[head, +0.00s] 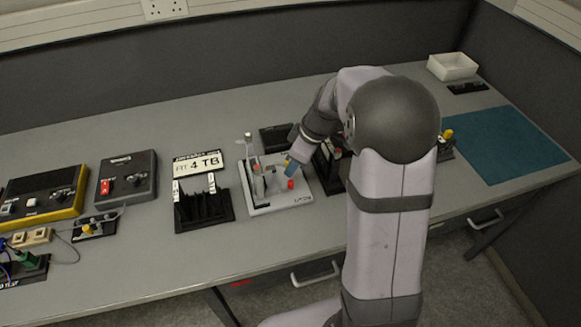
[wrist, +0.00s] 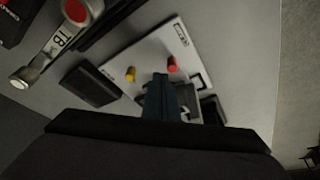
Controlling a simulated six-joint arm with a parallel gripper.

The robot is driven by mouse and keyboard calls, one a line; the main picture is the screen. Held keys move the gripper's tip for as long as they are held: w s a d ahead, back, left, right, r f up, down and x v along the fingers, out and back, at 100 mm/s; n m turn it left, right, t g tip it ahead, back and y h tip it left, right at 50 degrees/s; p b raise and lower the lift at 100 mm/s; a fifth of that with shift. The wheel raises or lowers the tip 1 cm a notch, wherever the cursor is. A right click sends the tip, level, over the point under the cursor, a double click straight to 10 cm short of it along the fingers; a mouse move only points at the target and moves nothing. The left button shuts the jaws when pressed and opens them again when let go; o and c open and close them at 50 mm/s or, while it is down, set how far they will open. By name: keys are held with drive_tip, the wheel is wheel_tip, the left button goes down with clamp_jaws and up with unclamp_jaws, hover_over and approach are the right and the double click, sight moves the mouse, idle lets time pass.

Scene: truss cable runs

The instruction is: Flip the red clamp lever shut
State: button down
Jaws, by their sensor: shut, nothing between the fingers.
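The red clamp lever (head: 291,184) shows as a small red tip on a light base plate (head: 262,208) in the middle of the bench. The wrist view shows the red tip (wrist: 172,64) near a yellow tip (wrist: 130,73) on the same plate. My gripper (head: 290,168) points down over the plate, with its blue fingers just behind the red tip in the head view. In the wrist view my gripper (wrist: 160,77) is shut and empty, beside the red tip. I cannot tell whether it touches. The lever's lower part and its exact angle are hidden.
A black slotted rack (head: 204,211) stands left of the plate. A dark flat block (head: 276,138) lies behind it. Dark fixtures, partly hidden by my arm, stand to the right. A blue mat (head: 500,145) and a white bin (head: 452,66) are farther right. The front bench strip is clear.

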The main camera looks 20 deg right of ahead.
drive_tip(key=p+v, duration=0.4)
drive_tip(key=v, duration=0.4)
drive_tip(key=shift+s, duration=0.25)
drive_tip(key=shift+a, duration=0.1)
